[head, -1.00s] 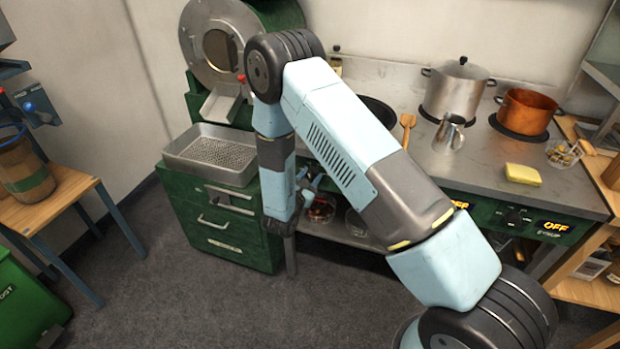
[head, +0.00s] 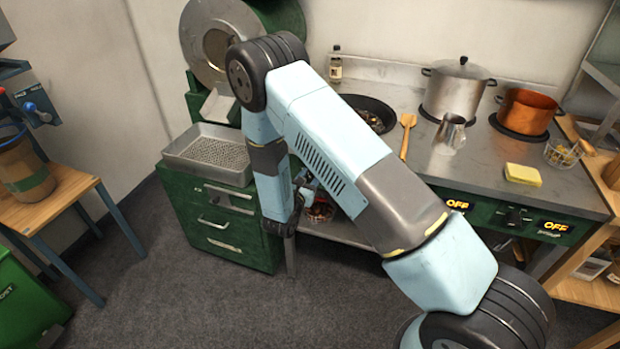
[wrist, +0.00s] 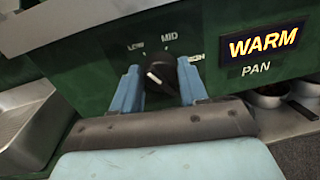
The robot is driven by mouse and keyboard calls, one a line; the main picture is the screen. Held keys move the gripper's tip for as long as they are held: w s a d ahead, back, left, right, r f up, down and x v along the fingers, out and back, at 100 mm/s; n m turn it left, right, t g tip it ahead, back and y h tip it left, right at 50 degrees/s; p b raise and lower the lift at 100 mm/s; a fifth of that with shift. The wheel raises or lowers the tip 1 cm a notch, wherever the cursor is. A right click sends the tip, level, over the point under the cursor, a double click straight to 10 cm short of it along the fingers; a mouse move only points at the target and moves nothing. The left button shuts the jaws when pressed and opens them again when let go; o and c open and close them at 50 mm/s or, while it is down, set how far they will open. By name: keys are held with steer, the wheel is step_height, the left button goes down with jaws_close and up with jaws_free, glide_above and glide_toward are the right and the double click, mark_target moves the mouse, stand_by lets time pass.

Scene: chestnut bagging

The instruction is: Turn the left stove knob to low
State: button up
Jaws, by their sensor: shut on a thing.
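The left stove knob (wrist: 160,70) is black with a white pointer mark on the green front panel in the wrist view. LOW, MID and HIGH are printed around it. The white mark faces the lower left side of the knob. A lit display (wrist: 263,43) beside it reads WARM, above the label PAN. My gripper (wrist: 158,83) is shut on the knob, with one blue finger at each side.
The dark pan (head: 376,125) sits on the stove (head: 440,170) behind my arm. A steel pot (head: 456,92) and a copper pot (head: 525,110) stand farther right. Another stove knob (head: 514,215) is between displays reading OFF. A perforated tray (head: 190,165) is on the left.

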steer(key=o, duration=1.1)
steer(key=shift+c, duration=0.2)
steer(key=shift+s, duration=0.1)
steer(key=v, duration=1.3)
steer(key=shift+s+a, duration=0.15)
steer(key=shift+s, duration=0.1)
